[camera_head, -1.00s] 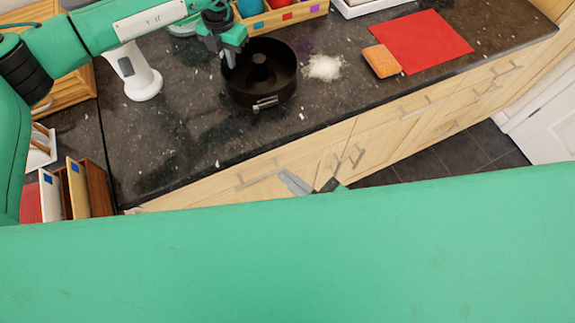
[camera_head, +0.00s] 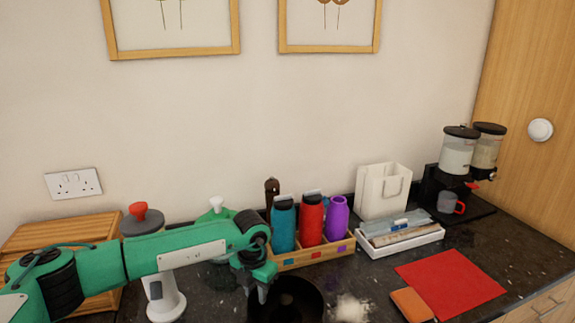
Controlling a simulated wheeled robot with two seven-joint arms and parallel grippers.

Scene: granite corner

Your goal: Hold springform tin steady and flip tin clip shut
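The dark round springform tin (camera_head: 290,300) stands on the granite counter at the bottom middle, its front cut off by the picture's lower edge. Its clip is out of view. My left gripper (camera_head: 262,292) points down at the tin's left rim. Its fingertips are small and dark against the tin, so I cannot tell whether they are closed on the rim. My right gripper is not in view.
A wooden caddy (camera_head: 300,259) with teal, red and purple bottles stands behind the tin. White powder (camera_head: 350,309) lies right of it, then an orange sponge (camera_head: 411,305) and a red mat (camera_head: 450,283). A white tray (camera_head: 402,242) and a drink dispenser (camera_head: 458,165) stand farther back.

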